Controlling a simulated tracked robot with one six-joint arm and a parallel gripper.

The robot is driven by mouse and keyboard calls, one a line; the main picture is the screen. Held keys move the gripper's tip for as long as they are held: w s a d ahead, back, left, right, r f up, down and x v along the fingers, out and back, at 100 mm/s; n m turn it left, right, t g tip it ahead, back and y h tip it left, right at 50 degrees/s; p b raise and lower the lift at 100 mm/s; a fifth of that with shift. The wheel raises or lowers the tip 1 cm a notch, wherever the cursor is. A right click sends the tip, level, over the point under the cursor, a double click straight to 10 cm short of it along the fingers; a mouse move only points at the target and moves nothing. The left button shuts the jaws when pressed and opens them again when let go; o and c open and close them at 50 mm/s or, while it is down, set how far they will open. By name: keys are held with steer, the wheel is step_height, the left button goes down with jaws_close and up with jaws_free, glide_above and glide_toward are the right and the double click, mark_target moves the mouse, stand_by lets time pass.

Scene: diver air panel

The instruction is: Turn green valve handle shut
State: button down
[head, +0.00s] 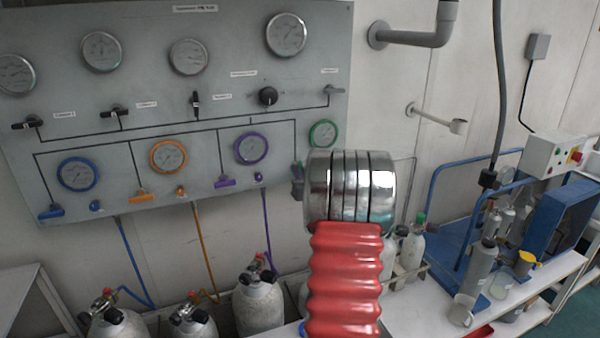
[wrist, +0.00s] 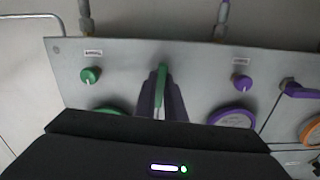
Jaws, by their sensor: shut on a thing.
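The green valve handle (wrist: 161,74) is a slim green bar on the grey panel, upright in the wrist view. My gripper (wrist: 161,92) has its two dark fingers on either side of it, shut on the bar. In the head view a dark part of my gripper (head: 297,178) shows just below the green-rimmed gauge (head: 322,134).
A green knob (wrist: 90,75) and a purple knob (wrist: 242,82) flank the handle. A purple handle (head: 225,183) lies level nearby. Grey cylinders (head: 258,300) stand below the panel. A white bench (head: 430,312) with bottles is at right.

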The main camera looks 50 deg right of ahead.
steer(key=shift+d+m, duration=0.1)
steer(key=shift+m, duration=0.3)
steer(key=m, duration=0.8)
steer(key=shift+s, duration=0.1)
steer(key=m, duration=0.4)
steer(key=shift+m, duration=0.3)
steer(key=shift+s+d+m, duration=0.1)
steer(key=shift+m, duration=1.7)
steer(key=shift+f, duration=0.1)
steer(key=c, duration=2.2)
jaws_free()
steer(key=o, duration=0.4)
steer(key=shift+c, duration=0.2)
